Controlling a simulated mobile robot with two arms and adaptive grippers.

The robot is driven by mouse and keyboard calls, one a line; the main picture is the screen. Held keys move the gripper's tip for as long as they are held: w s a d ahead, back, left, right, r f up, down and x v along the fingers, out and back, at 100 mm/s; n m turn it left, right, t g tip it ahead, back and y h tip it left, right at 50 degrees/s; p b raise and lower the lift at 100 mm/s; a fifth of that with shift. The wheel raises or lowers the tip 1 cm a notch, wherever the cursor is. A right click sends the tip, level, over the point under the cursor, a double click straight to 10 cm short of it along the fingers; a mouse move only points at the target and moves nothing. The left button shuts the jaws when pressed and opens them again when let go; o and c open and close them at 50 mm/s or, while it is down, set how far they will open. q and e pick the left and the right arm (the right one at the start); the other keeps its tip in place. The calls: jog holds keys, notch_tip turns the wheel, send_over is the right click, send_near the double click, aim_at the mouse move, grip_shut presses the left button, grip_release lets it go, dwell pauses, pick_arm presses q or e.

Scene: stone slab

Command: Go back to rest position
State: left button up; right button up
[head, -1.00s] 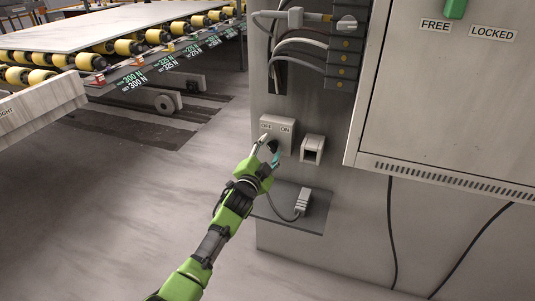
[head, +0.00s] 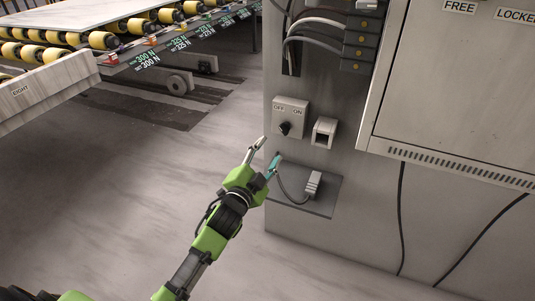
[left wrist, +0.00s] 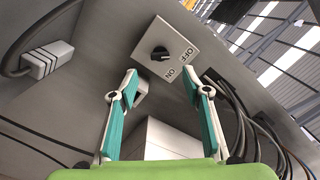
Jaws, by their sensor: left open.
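My left gripper (head: 266,158) is open and empty in the head view, below and left of the OFF/ON switch box. In the left wrist view its two teal-lined fingers (left wrist: 158,85) stand wide apart with nothing between them. The switch box (head: 291,111) has a black knob (head: 284,129); it also shows in the left wrist view (left wrist: 178,65), beyond the fingertips. The gripper is apart from the knob. My right gripper is not in view.
A grey socket (head: 324,132) sits right of the switch. A plug (head: 314,183) on a cable rests on a small shelf (head: 322,203) below. A large cabinet (head: 450,90) stands right. A roller conveyor (head: 150,25) holding a slab is at the upper left. The floor between is clear.

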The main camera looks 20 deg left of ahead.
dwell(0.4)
